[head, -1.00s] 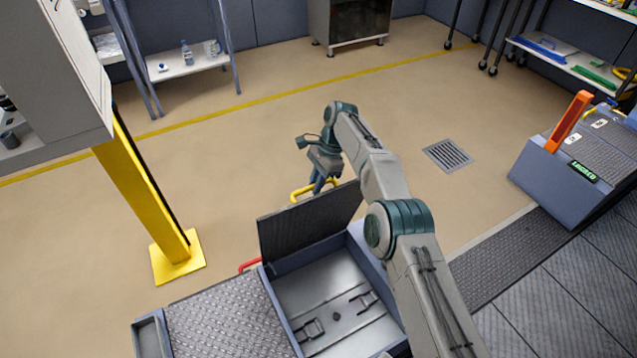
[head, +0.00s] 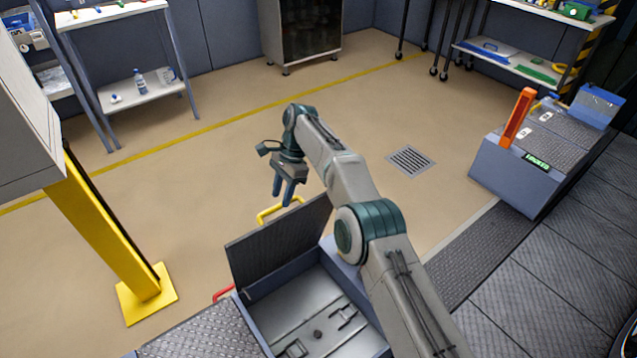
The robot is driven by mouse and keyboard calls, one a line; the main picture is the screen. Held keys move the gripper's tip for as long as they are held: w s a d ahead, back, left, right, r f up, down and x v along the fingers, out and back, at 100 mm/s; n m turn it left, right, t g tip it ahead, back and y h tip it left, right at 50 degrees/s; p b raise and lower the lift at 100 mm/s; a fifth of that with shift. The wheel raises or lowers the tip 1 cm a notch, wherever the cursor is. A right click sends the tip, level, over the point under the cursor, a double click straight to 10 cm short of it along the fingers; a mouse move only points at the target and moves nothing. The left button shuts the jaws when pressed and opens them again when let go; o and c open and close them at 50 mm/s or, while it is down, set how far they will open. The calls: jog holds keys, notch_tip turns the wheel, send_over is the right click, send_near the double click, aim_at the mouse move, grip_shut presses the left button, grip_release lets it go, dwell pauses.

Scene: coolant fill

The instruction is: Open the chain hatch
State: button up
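A hatch lid (head: 278,243) with a dark textured face stands raised, nearly upright, at the far edge of an open metal-lined compartment (head: 300,308). I take it for the chain hatch; no label on it can be read. A yellow handle (head: 268,215) shows behind the lid's top edge. My gripper (head: 283,192) points down just above and beyond that handle. Its two fingers show apart with nothing between them. They seem clear of the handle, though the exact gap cannot be told.
A closed textured cover (head: 200,332) and a red handle (head: 223,292) lie left of the compartment. A yellow post (head: 105,235) stands at left. A blue-grey box with an orange lever (head: 518,118) stands at right. The floor beyond my arm is clear, with a drain grate (head: 410,160).

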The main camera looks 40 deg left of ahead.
jog(key=w+d+r+b, duration=0.1)
jog(key=w+d+r, duration=0.4)
jog(key=d, duration=0.5)
jog(key=shift+r, duration=0.7)
